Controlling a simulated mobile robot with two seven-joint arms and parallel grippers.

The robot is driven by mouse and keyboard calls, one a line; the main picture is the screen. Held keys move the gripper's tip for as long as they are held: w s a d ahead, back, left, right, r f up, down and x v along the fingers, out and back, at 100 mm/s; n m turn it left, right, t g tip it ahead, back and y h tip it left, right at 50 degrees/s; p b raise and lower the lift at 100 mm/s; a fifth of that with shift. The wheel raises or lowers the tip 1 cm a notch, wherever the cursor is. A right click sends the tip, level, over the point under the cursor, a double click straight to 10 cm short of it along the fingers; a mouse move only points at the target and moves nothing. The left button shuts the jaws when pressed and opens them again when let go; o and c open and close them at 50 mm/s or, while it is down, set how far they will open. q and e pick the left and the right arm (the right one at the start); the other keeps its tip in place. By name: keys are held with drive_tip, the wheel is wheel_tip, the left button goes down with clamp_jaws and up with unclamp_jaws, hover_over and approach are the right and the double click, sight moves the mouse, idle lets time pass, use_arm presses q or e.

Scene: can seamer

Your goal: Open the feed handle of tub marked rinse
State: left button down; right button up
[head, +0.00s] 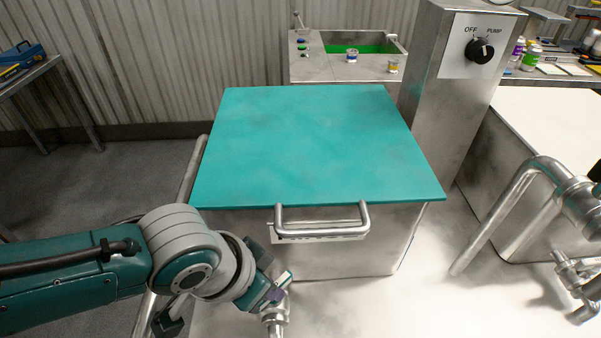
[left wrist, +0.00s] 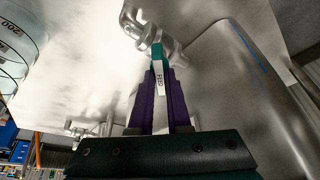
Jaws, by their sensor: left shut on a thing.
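A metal tub (head: 350,255) with a teal lid (head: 320,140) and a bar handle (head: 322,220) stands in the middle of the head view. The label under the bar is too hidden to read. A metal valve fitting (head: 275,320) sits low in front of the tub; it also shows in the left wrist view (left wrist: 148,28). My left gripper (head: 276,294) is at this fitting. In the left wrist view its purple fingers (left wrist: 160,95) are shut on a teal feed handle (left wrist: 157,52) with a white lettered tag. My right gripper is not in view.
A control column (head: 455,110) with an OFF/PUMP knob (head: 480,50) stands behind the tub at right. A bent pipe (head: 505,205) and valve fittings are farther right, beside a white-topped tub (head: 555,120). A green-filled basin (head: 365,50) stands behind.

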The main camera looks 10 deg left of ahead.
use_arm(q)
drive_tip(key=shift+d, duration=0.1)
idle(0.3)
drive_tip(key=c, duration=0.9)
unclamp_jaws()
drive_tip(key=shift+r, duration=0.1)
drive_tip(key=shift+s+r+p, duration=0.1)
drive_tip(key=shift+r+p, duration=0.2)
drive_tip(key=p+v, duration=0.3)
drive_tip(key=v, duration=0.6)
drive_tip(key=shift+s+p, duration=0.1)
drive_tip(key=shift+p, duration=0.25)
drive_tip(key=shift+a, duration=0.2)
